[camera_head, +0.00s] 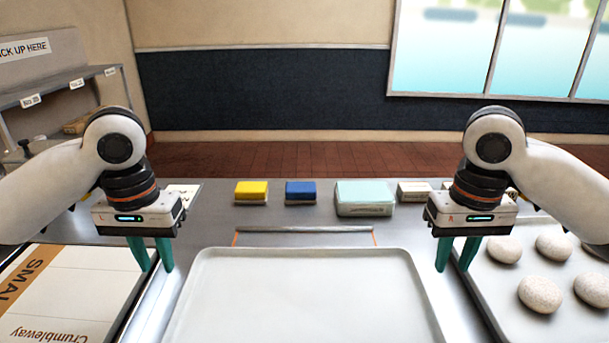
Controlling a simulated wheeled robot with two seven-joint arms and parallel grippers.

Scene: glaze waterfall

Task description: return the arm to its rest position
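My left gripper (152,256) hangs fingers-down at the left, over the strip of counter between the flat box and the empty tray. Its two teal fingers are a little apart with nothing between them. My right gripper (455,255) hangs fingers-down at the right, between the empty tray and the tray of buns. Its fingers are also apart and hold nothing. Both arms are bent and come in from the sides at much the same height.
An empty pale tray (300,300) lies front centre. Buns (541,293) sit on a right-hand tray (487,303). A printed box (75,290) lies at left. Yellow (251,192), blue (300,192) and mint (364,198) blocks stand along the back. A shelf (60,90) stands back left.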

